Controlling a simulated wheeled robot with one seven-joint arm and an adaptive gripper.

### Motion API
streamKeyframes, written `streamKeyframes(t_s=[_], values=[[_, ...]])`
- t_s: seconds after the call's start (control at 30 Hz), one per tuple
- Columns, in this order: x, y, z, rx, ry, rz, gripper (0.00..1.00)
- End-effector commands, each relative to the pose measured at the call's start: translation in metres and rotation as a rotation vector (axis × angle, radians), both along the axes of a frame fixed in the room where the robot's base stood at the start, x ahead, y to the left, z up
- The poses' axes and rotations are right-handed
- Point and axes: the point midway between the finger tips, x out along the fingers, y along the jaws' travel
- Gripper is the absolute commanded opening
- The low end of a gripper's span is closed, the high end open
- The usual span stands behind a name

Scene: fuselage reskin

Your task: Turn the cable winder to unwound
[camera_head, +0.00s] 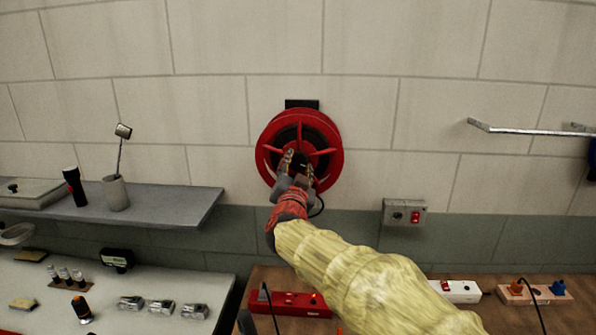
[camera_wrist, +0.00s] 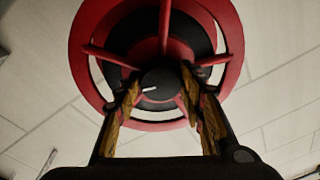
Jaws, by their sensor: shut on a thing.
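The cable winder (camera_head: 327,131) is a red round reel with spokes and a black core, mounted on the tiled wall. In the wrist view the winder (camera_wrist: 226,45) fills the upper middle, with a dark round hub knob (camera_wrist: 158,82) that carries a short white mark pointing left. My gripper (camera_head: 297,163) is at the front of the winder, over its lower hub. In the wrist view my gripper (camera_wrist: 160,92) has its two worn yellow-brown fingers on either side of the knob, shut on it. A black cable hangs at the winder's lower right.
A grey wall box (camera_head: 404,213) with a red switch is right of the winder, and a metal rail (camera_head: 530,130) is higher right. A shelf (camera_head: 180,205) with a cup is at left. Power strips (camera_head: 290,303) lie on the wooden bench below. The wall around the winder is clear.

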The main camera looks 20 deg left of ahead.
Motion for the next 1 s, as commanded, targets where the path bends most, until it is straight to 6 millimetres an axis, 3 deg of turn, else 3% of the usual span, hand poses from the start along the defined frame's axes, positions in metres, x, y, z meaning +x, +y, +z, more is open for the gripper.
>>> streamKeyframes(t_s=[1.0], values=[[-0.0006,0.0039,-0.0024,0.938,0.229,0.0,0.14]])
